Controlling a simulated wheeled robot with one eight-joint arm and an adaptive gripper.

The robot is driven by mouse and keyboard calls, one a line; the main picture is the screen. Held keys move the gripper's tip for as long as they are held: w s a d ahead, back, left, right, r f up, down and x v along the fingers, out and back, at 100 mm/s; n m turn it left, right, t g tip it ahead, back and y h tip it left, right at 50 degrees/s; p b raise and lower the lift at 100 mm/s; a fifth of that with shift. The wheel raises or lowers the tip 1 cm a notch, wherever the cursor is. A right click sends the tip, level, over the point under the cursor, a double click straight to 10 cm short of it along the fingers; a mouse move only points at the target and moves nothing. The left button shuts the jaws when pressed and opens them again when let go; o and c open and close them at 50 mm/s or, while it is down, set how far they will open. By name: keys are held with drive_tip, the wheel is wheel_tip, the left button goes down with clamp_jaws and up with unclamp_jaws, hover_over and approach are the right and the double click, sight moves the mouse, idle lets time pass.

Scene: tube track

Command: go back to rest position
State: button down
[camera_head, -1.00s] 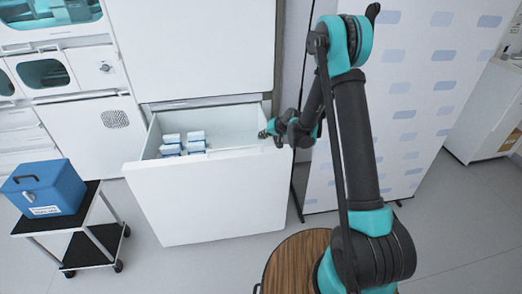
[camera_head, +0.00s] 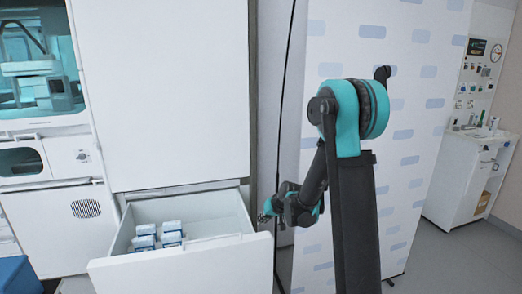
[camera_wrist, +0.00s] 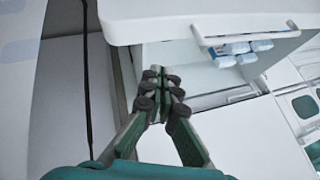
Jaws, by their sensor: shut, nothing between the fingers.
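My gripper (camera_head: 268,212) is at the right side of the open drawer in the head view, at about the height of its front. The wrist view shows my gripper (camera_wrist: 160,90) with its fingertips together and nothing between them. The white drawer (camera_head: 185,268) stands pulled out from a tall white cabinet (camera_head: 165,95). Several small white and blue boxes (camera_head: 158,238) lie in its left part. They also show in the wrist view (camera_wrist: 240,50), past the drawer's edge. My gripper holds none of them.
A patterned white panel (camera_head: 400,120) stands behind my arm on the right. A lab machine (camera_head: 35,75) is at the far left. A blue box (camera_head: 18,275) shows at the lower left edge. A white counter (camera_head: 480,160) stands at the far right, with bare floor before it.

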drive_tip(key=s+d+h, duration=0.1)
drive_tip(key=s+d, duration=0.5)
drive_tip(key=s, duration=0.4)
drive_tip(key=s+d+r+g+h, duration=0.1)
drive_tip(key=s+d+h, duration=0.1)
drive_tip(key=s+d, duration=0.4)
drive_tip(key=s+d+r+m+h, duration=0.1)
drive_tip(key=s+d, duration=0.6)
drive_tip(key=s, duration=0.7)
drive_tip(key=shift+r+h, duration=0.2)
drive_tip(key=shift+h, duration=0.4)
drive_tip(key=shift+w+a, duration=0.1)
drive_tip(key=shift+w, duration=0.05)
